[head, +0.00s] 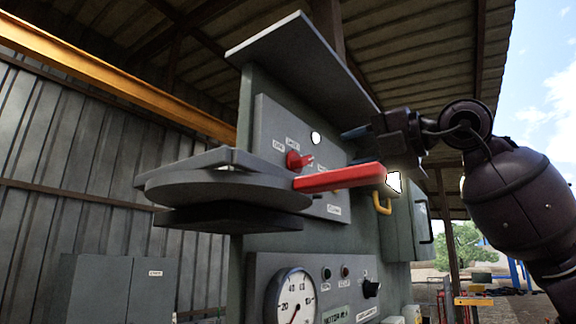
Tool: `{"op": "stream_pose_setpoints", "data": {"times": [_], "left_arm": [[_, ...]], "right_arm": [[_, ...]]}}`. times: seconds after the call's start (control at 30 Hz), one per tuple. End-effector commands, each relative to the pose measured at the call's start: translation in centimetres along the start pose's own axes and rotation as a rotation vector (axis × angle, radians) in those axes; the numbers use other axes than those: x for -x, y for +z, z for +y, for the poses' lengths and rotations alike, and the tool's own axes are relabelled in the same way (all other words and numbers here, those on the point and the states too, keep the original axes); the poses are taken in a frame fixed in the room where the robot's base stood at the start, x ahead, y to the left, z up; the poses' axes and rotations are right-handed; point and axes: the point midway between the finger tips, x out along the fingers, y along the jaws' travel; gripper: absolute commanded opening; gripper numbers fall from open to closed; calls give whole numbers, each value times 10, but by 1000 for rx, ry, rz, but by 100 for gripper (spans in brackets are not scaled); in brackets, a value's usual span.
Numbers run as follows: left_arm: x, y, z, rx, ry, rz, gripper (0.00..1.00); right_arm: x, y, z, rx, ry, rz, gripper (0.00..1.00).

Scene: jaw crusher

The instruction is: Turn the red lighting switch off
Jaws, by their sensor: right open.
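The red lighting switch (299,160) is a small red rotary knob on the upper grey panel (268,125) of the control cabinet, with small labels around it. A round white lamp (316,138) sits just above and to its right. My right gripper (356,132) comes in from the right at about the lamp's height. Its dark fingers point left toward the panel, apart from the red switch and to its right. It is open, and I see nothing between its fingers. My left gripper is not in view.
A grey disc-shaped piece (225,187) with a long red bar (340,177) juts across the front, just below the switch, covering part of the panel. Below are a round gauge (295,300) and a black knob (371,288). A sloped hood (300,55) overhangs the panel.

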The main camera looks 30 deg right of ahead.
Motion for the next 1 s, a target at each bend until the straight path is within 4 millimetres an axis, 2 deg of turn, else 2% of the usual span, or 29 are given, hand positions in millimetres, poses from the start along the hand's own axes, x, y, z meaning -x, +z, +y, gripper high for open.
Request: {"op": "stream_pose_setpoints", "data": {"times": [0.17,0.3,0.5,0.7,1.0], "left_arm": [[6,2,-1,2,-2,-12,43],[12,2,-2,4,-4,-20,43],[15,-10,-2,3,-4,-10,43],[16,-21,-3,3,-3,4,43],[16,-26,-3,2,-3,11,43]], "right_arm": [[-12,1,2,-1,1,0,43],[-34,1,3,-1,2,2,43],[-69,1,3,-2,1,2,43],[-95,1,2,-1,1,1,43],[-107,0,0,0,0,0,43]]}}
